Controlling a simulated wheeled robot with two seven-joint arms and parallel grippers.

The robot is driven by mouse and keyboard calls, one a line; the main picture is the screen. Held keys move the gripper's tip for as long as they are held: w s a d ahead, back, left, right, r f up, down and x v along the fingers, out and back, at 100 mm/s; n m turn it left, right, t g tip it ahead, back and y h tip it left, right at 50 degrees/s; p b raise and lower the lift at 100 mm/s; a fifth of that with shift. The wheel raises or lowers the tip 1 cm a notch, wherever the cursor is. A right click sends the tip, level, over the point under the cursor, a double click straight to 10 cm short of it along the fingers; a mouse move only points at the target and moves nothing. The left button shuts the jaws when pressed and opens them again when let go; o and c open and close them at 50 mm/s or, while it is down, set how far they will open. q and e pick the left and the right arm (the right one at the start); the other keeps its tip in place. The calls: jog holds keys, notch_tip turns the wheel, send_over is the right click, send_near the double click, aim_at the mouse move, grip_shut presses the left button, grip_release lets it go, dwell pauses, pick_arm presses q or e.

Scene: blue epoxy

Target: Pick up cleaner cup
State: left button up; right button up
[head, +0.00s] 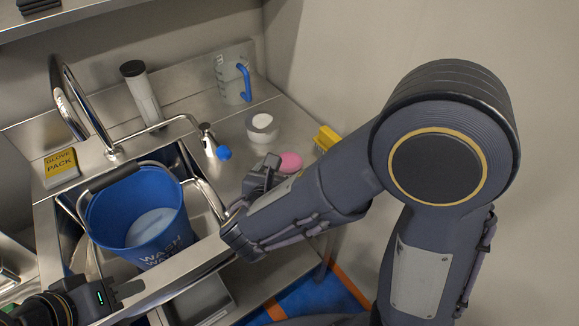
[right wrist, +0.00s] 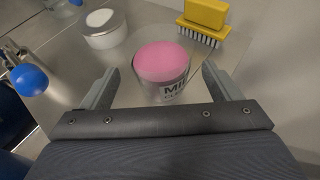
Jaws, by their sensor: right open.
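The cleaner cup (right wrist: 174,88) is a small clear cup filled with pink, with a label partly reading "MIL". It stands upright on the steel counter. In the head view only its pink top (head: 290,162) shows beside my right gripper (head: 264,174); my wrist hides its lower part. In the right wrist view my right gripper (right wrist: 157,80) is open, one finger on each side of the cup's near side, with gaps to both fingers. My left gripper (head: 128,290) is at the lower left of the head view, over the sink's front edge; its jaw gap is unclear.
A yellow brush (head: 326,138) and a white-filled cup (head: 262,126) stand behind the cleaner cup. A blue-handled jug (head: 232,82) stands at the back. A tap with a blue tip (head: 223,153) is left of the cup. A blue bucket (head: 140,212) sits in the sink.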

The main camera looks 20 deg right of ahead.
aim_at(292, 158)
jog(key=x, duration=0.4)
jog(key=shift+d+f, duration=0.1)
jog(key=shift+f, duration=0.1)
jog(key=c, duration=1.2)
jog(key=shift+o, duration=0.2)
jog(key=shift+r, duration=0.45)
notch_tip(292, 158, up, 3)
jog(key=shift+f+p, duration=0.15)
jog(key=shift+p, duration=0.3)
jog(key=s+a+r+p, duration=0.1)
jog(key=s+a+r, duration=0.3)
jog(key=s+r, duration=0.5)
jog(key=s, duration=0.4)
jog(key=shift+s+a+r, duration=0.15)
jog(key=shift+s+r, duration=0.1)
